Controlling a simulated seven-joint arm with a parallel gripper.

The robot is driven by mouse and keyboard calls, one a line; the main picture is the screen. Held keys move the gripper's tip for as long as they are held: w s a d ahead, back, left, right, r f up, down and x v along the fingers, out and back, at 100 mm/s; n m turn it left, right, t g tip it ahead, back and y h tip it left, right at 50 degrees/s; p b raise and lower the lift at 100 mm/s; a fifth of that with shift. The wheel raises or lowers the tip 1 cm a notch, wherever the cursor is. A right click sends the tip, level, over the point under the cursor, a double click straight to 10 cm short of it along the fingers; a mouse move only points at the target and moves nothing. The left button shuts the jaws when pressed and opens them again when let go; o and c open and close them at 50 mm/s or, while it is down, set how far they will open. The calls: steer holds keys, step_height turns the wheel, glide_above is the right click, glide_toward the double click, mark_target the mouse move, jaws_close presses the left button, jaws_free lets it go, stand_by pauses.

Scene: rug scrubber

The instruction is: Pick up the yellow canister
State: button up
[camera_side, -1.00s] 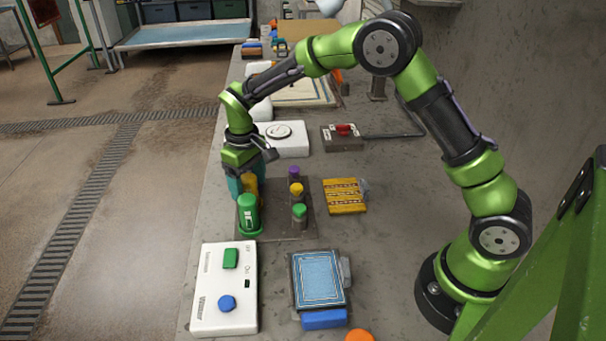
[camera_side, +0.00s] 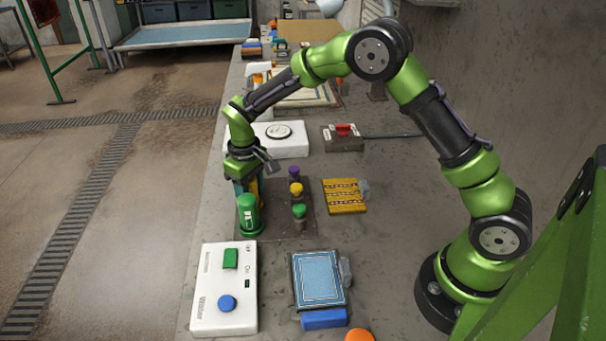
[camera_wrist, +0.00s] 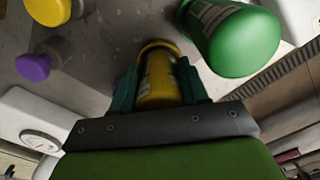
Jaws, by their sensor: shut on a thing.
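The yellow canister (camera_wrist: 158,80) is between the two teal fingers of my gripper (camera_wrist: 160,88) in the wrist view, and the gripper is shut on it. In the side view my gripper (camera_side: 247,185) points down at the left edge of the bench. There the canister is mostly hidden behind the fingers and the green canister, with only a bit of yellow showing. The green canister (camera_side: 248,214) stands upright just in front of the gripper. It also shows close by in the wrist view (camera_wrist: 238,40). I cannot tell whether the yellow canister touches the tray.
Right of my gripper stand small posts with purple (camera_side: 294,172), yellow (camera_side: 296,189) and green (camera_side: 299,211) tops. A white button box (camera_side: 225,290) and a blue framed rug (camera_side: 318,280) lie nearer. A yellow patterned rug (camera_side: 344,196) lies right, a white scale (camera_side: 281,139) behind.

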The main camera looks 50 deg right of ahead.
step_height(320, 180, up, 10)
steer(key=shift+r, duration=0.1)
steer(key=o, duration=0.6)
steer(key=c, duration=0.5)
steer(key=shift+a, duration=0.15)
steer(key=s+a+r+n, duration=0.1)
steer(key=s+a+r, duration=0.2)
steer(key=a, duration=0.1)
steer(key=n, duration=0.5)
glide_above(318, 277)
steer(key=shift+f, duration=5.4)
